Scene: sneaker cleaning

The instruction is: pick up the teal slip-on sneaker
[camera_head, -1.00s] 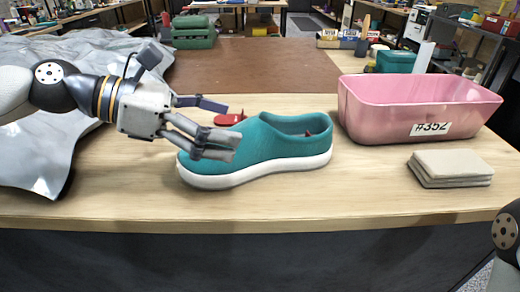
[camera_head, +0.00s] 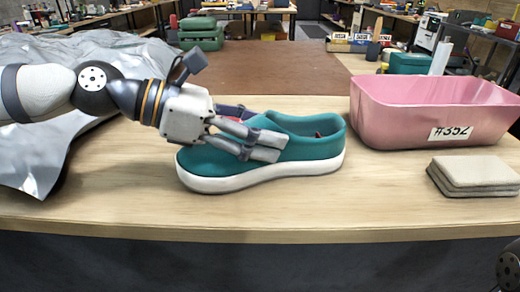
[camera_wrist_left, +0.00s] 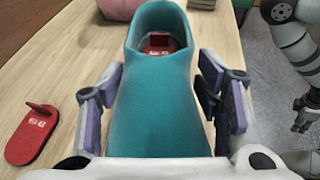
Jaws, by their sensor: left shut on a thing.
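The teal slip-on sneaker (camera_head: 310,148) with a white sole rests upright on the wooden table, its toe to the left and its opening to the right. My left gripper (camera_head: 262,142) reaches over the toe part from the left and is shut on the sneaker. In the left wrist view, the fingers of the left gripper (camera_wrist_left: 162,98) lie on both sides of the teal upper (camera_wrist_left: 155,85). A red labelled piece (camera_wrist_left: 158,42) shows inside the opening. The far side of the sneaker is hidden in the head view. My right gripper is not visible; only links of that arm show.
A pink bin (camera_head: 385,118) marked #352 stands behind and right of the sneaker. Stacked beige cloths (camera_head: 470,172) lie at the right. A red flat piece (camera_wrist_left: 32,135) lies beside the sneaker. A silvery sheet (camera_head: 35,150) covers the left. The table in front is clear.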

